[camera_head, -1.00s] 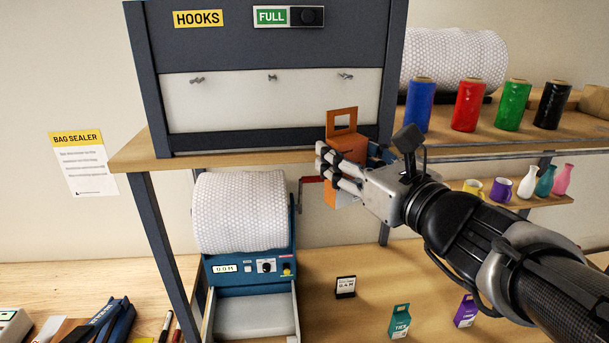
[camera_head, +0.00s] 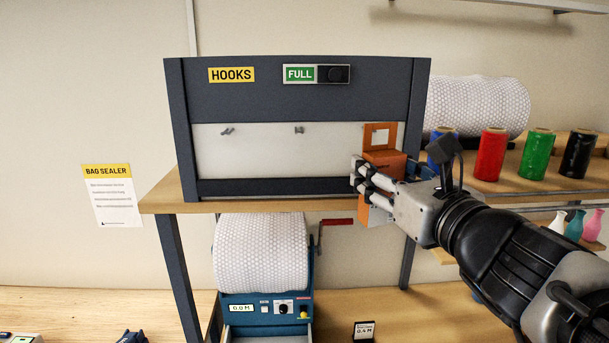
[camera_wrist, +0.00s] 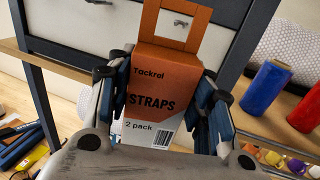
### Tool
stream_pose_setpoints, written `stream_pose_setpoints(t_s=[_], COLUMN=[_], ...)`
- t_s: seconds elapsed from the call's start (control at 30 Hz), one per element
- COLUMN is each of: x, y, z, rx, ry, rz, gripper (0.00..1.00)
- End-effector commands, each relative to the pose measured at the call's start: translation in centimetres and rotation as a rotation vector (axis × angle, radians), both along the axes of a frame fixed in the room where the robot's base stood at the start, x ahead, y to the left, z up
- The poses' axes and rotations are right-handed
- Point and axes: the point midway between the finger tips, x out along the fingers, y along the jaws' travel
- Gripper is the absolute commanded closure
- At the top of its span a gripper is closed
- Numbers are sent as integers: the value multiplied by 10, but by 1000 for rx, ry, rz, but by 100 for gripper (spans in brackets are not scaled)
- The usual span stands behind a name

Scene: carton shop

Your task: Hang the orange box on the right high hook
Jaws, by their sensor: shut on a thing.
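The orange box (camera_head: 384,158) has a hang tab with a rectangular hole on top. In the wrist view the box (camera_wrist: 155,90) reads "STRAPS" and "2 pack" and sits between the fingers. My gripper (camera_head: 372,182) is shut on it, holding it upright in front of the right part of the hook panel. On the panel (camera_head: 260,163), the left hook (camera_head: 228,131) and the middle hook (camera_head: 299,130) show bare. The right hook is hidden behind the box's tab in the head view. I cannot tell whether the tab touches it.
The panel stands in a dark frame labelled HOOKS (camera_head: 231,75) on a wooden shelf (camera_head: 160,203). Spools, including a red one (camera_head: 491,155), and a bubble-wrap roll (camera_head: 478,103) stand to the right.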

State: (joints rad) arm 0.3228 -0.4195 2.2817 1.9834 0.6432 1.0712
Motion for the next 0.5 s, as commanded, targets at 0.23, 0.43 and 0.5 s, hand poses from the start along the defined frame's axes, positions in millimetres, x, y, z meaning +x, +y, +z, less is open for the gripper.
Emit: stream_pose_setpoints(t_s=[0.23,0.43,0.5], x=[16,28,32], y=[0,0,0], z=[-2,-3,-3], rx=[1,0,0], ry=[1,0,0], rz=[1,0,1], gripper=[79,79,79])
